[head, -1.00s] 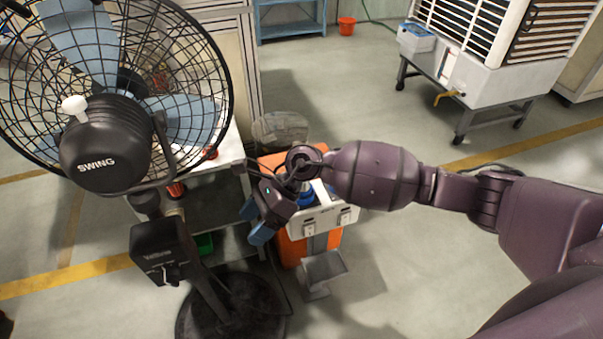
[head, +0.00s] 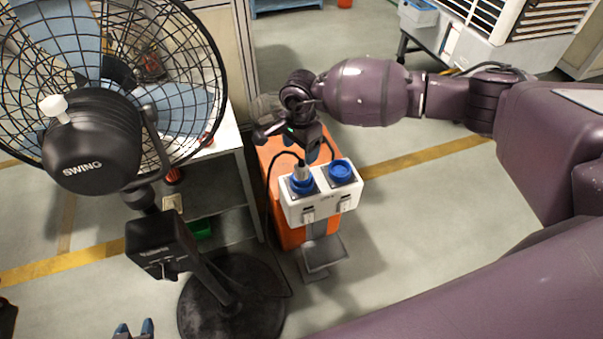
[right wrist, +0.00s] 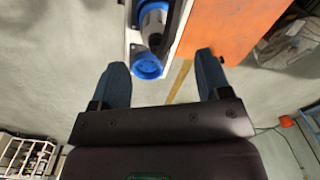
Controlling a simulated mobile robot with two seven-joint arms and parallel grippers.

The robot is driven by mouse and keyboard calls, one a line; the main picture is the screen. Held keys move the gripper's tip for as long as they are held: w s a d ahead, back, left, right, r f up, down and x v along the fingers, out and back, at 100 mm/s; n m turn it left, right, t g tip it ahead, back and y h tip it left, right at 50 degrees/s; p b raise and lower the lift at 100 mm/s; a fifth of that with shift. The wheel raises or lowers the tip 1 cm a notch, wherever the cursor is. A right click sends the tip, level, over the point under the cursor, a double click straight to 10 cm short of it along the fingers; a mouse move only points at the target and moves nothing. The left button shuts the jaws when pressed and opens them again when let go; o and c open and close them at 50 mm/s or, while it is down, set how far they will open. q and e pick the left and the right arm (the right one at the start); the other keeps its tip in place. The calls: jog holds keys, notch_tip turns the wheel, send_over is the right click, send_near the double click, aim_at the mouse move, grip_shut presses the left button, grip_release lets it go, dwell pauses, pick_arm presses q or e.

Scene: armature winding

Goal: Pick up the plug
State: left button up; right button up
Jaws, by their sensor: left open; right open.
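The plug (head: 301,170) is grey with a black cable and stands in the left blue socket (head: 302,187) of a white socket box. A second blue socket (head: 341,171) beside it appears to hold no plug. In the right wrist view the grey plug (right wrist: 153,20) is at the top, beyond a round blue part (right wrist: 148,66). My right gripper (head: 312,153) is just above and behind the socket box. Its two fingers (right wrist: 163,75) are wide apart with nothing between them.
The socket box is on an orange unit (head: 291,234). A standing fan (head: 95,140) is on the left, with its round base (head: 232,300) on the floor. A shelf table (head: 225,150) is behind it.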

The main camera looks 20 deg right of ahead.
aim_at(301, 160)
jog(key=shift+s+f, duration=0.2)
jog(key=shift+f, duration=2.65)
jog(key=c, duration=1)
